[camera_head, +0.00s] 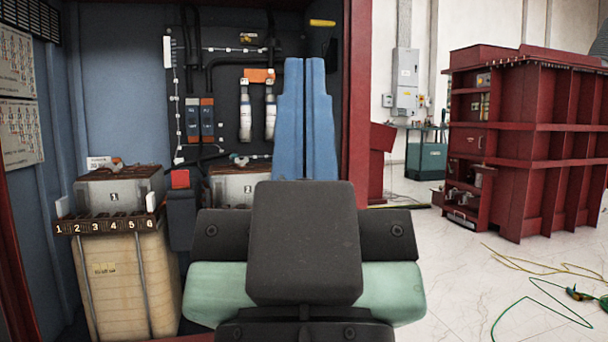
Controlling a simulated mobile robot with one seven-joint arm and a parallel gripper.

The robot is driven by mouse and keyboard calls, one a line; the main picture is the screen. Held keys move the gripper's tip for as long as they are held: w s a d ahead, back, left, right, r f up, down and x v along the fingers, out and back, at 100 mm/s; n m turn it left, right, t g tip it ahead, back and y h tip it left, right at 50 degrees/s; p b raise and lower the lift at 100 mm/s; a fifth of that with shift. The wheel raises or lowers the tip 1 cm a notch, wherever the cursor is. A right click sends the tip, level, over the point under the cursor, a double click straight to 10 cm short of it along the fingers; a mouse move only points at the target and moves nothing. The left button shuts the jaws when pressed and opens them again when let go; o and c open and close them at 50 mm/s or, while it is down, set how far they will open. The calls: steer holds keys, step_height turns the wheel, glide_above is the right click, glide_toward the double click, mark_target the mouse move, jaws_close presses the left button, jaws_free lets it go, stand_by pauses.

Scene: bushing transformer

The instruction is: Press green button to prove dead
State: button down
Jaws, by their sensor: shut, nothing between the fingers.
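My gripper (304,68) points up and away into the open red cabinet, in the middle of the view. Its two blue fingers are shut together with only a thin line between them, and nothing is held. They stand in front of the dark back panel (222,85) and hide part of it. I cannot make out a green button; it may be hidden behind my gripper or too small to tell. On the panel are two blue modules (200,118) and two white cylinders under an orange piece (259,75).
Inside the cabinet at left, a grey-topped transformer block (125,270) carries a rack with numbered positions (105,224). The cabinet's red right edge (357,90) stands close to my gripper. A large red transformer (540,140) and loose cables (535,305) are on the pale floor at right.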

step_height(320, 180, up, 50)
steer(key=p, duration=4.8)
steer(key=shift+f, duration=0.15)
